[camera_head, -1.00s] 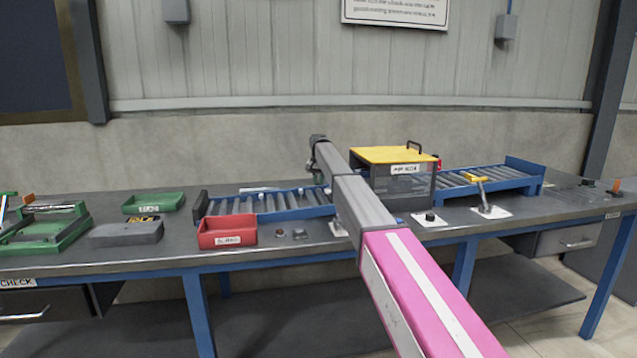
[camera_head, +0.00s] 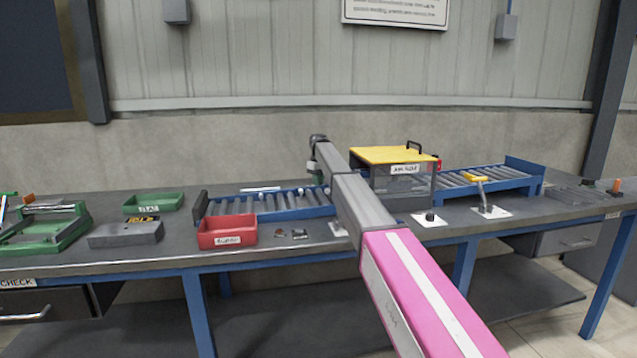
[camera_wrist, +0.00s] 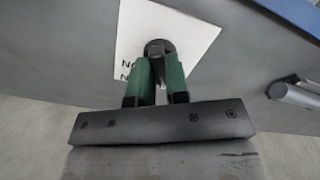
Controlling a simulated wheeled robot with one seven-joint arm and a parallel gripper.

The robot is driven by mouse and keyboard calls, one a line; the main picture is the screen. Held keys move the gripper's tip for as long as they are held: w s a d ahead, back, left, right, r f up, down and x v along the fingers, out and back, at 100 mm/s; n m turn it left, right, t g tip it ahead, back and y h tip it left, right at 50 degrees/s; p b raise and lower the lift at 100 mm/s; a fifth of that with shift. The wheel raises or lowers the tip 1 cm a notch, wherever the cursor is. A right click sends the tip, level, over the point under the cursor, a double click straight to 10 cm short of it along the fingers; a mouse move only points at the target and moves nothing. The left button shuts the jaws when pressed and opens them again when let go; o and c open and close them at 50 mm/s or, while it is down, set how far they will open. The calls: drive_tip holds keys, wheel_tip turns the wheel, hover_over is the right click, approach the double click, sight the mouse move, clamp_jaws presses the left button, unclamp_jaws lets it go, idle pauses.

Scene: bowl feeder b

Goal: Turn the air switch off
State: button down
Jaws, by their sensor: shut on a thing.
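In the wrist view, a dark round knob (camera_wrist: 158,45) stands on a white plate (camera_wrist: 190,28) with black lettering, partly covered. The green fingers of my gripper (camera_wrist: 160,58) are shut on this knob, one on each side. Which way the knob is turned cannot be told.
A machine with a yellow lid (camera_head: 392,155) stands right of my arm. Blue roller conveyors (camera_head: 270,204) run on both sides of it. A red bin (camera_head: 227,231) is at left.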

drive_tip(key=shift+n, duration=1.5)
drive_tip(key=c, duration=1.1)
unclamp_jaws()
wheel_tip(320, 180, up, 11)
drive_tip(key=shift+f, duration=0.1)
